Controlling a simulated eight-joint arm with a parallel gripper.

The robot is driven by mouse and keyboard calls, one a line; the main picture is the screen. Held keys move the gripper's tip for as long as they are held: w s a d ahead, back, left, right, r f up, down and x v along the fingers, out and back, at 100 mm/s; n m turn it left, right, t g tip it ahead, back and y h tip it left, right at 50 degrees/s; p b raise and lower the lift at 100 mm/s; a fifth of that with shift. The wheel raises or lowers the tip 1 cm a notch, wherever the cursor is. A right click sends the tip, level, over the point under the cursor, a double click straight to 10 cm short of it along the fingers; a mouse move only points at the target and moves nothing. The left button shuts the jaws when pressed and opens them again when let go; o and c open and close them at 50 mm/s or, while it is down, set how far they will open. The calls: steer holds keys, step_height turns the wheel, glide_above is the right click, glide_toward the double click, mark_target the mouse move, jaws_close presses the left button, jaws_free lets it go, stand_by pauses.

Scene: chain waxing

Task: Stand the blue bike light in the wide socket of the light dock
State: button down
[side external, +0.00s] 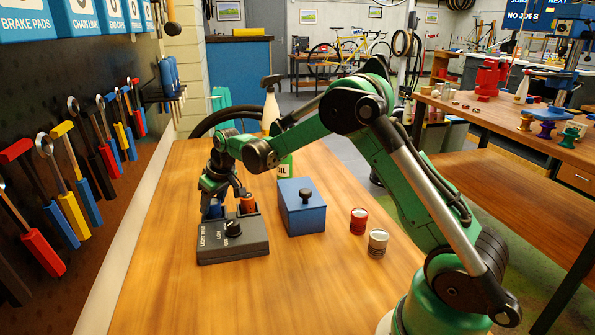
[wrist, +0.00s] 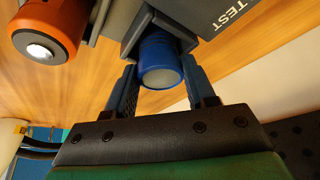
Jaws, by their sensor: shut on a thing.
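The grey light dock (side external: 233,246) stands on the bench with a black knob on it and "LIGHT TEST" lettering. My gripper (side external: 216,203) is low over its back left part, fingers pointing down. It is shut on the blue bike light (side external: 217,210), which shows between the two fingers in the wrist view (wrist: 160,62). The light's far end meets the square grey socket (wrist: 146,22); it looks upright and at least at the socket mouth, but its depth is hidden. An orange light (side external: 247,203) stands in the neighbouring socket, also in the wrist view (wrist: 48,28).
A blue box (side external: 302,208) with a black knob stands right of the dock. A red can (side external: 358,221) and a silver can (side external: 377,243) stand further right. A green oil bottle (side external: 285,166) is behind. A tool wall (side external: 80,170) runs along the left. The front bench is clear.

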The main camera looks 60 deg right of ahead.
steer(key=shift+f, duration=0.15)
steer(key=shift+c, duration=1.4)
jaws_free()
steer(key=v, duration=1.2)
steer(key=s+a+f+t, duration=0.1)
steer(key=s+a, duration=0.3)
steer(key=s, duration=0.4)
steer(key=s+a+t, duration=0.1)
steer(key=s+a, duration=0.3)
steer(key=s, duration=0.4)
steer(key=shift+s+a+f+t, duration=0.15)
steer(key=shift+a+f+t, duration=0.15)
steer(key=shift+a+f, duration=0.1)
